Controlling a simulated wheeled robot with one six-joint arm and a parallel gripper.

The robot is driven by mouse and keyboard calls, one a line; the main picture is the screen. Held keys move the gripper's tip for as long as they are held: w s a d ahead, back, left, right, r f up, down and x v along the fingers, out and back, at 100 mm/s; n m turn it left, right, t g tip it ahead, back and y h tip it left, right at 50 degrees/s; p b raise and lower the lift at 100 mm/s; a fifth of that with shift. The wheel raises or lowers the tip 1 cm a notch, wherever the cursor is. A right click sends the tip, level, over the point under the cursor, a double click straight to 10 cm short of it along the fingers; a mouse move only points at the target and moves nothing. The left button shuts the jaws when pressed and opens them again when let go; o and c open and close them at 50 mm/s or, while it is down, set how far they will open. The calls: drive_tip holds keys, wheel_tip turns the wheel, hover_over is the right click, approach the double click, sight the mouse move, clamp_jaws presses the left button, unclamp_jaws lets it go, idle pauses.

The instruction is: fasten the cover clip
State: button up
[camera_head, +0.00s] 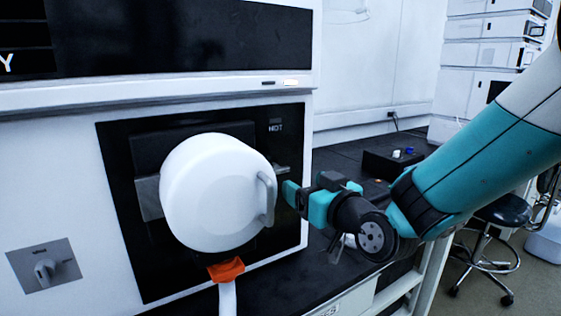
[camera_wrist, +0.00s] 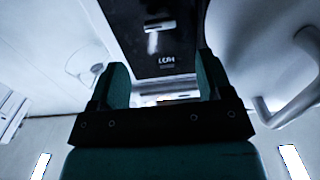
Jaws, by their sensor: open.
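A round white cover (camera_head: 210,190) with a grey loop handle (camera_head: 267,198) sits in front of the black panel (camera_head: 290,130) marked HOT. A small grey metal piece (camera_head: 281,168), possibly the clip, shows right of the cover below that label. A similar silver piece (camera_wrist: 154,38) shows on the black panel in the wrist view, beyond the fingers. My gripper (camera_head: 291,192) is just right of the cover handle, with a small visible gap. In the wrist view its fingers (camera_wrist: 162,82) are apart and nothing shows between them. Whether the clip is fastened I cannot tell.
An orange piece (camera_head: 226,270) with a white tube hangs under the cover. A knob plate (camera_head: 44,270) is at lower left. A black box (camera_head: 392,165) stands on the dark bench to the right. In the wrist view the cover's handle (camera_wrist: 290,105) is close on the right.

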sight(282, 171)
drive_tip(key=p+x, duration=0.2)
drive_tip(key=x, duration=0.8)
drive_tip(key=shift+w+a, duration=0.1)
drive_tip(key=shift+c, duration=0.4)
drive_tip(key=c, duration=0.8)
drive_tip(key=shift+f, duration=0.1)
drive_tip(key=shift+c, duration=0.2)
